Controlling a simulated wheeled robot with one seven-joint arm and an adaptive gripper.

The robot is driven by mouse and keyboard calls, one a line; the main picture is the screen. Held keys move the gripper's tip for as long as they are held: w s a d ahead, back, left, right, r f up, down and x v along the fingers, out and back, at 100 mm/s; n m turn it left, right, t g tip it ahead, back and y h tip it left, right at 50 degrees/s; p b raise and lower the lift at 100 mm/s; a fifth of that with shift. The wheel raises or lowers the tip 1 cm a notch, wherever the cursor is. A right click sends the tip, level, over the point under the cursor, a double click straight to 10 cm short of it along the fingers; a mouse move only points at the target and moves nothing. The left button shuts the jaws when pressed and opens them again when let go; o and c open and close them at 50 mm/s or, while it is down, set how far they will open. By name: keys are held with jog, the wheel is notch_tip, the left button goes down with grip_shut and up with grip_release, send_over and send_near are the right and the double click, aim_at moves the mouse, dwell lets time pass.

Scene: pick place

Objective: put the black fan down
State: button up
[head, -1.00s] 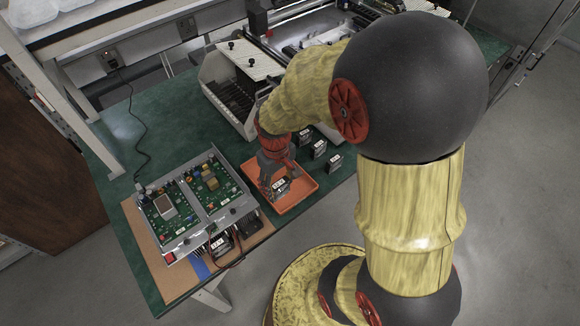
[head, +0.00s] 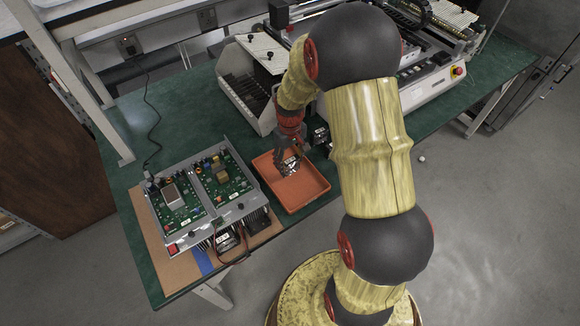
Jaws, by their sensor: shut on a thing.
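My gripper (head: 289,162) points down over the orange tray (head: 309,197) on the green table. It is shut on a black fan (head: 290,168) with a pale label on it. The fan is at the far-left part of the tray, inside its outline as seen from here. I cannot tell whether the fan touches the tray floor. The fingers hide part of it.
A metal chassis with green circuit boards (head: 223,176) stands left of the tray on a brown board. Another black fan (head: 321,134) is behind and right of the gripper. A white-grey machine (head: 430,81) stands at the back right. The tray's front is bare.

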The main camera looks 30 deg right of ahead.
aim_at(290, 166)
jog(key=shift+w+d+f, duration=0.1)
jog(key=shift+w+f, duration=0.1)
jog(key=shift+f, duration=0.1)
jog(key=shift+f+b, duration=0.7)
jog(key=shift+f, duration=0.8)
jog(key=shift+f, duration=0.15)
jog(key=o, duration=1)
jog(key=shift+o, duration=0.2)
